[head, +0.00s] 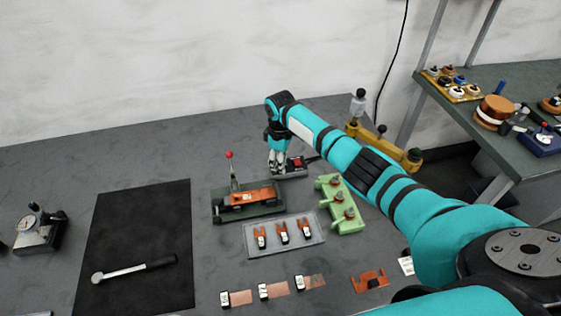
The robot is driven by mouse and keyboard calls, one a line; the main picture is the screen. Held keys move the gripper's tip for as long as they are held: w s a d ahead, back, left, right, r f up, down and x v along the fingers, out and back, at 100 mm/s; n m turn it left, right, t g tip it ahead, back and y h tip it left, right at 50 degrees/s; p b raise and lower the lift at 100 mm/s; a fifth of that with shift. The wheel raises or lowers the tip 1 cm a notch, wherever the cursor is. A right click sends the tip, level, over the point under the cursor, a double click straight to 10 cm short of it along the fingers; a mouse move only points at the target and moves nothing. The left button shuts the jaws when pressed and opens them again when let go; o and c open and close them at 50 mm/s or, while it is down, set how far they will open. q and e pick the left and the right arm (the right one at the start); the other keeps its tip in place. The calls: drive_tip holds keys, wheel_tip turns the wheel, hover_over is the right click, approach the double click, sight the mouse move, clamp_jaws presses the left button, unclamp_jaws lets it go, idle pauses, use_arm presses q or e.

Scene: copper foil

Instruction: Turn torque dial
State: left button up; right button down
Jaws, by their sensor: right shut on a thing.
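My right gripper (278,163) points down at the back middle of the table, over the left part of a small dark device (293,173) with a red part on top. Its fingers are shut on a small part there, which I take to be the torque dial. The fingers hide the dial, so its angle cannot be read. My left gripper is not in view.
A green fixture (221,212) with a red-knobbed lever stands left of the device, and a light green block (349,218) to its right. A tray (311,245) of copper pieces lies in front. A torque wrench (133,269) lies on a black mat (150,215).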

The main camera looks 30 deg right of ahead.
drive_tip(key=n, duration=0.4)
drive_tip(key=shift+a+n, duration=0.1)
drive_tip(key=shift+n, duration=0.6)
drive_tip(key=c, duration=1.1)
unclamp_jaws()
drive_tip(key=shift+c, duration=0.2)
drive_tip(key=shift+r, duration=0.1)
wheel_tip(320, 180, up, 12)
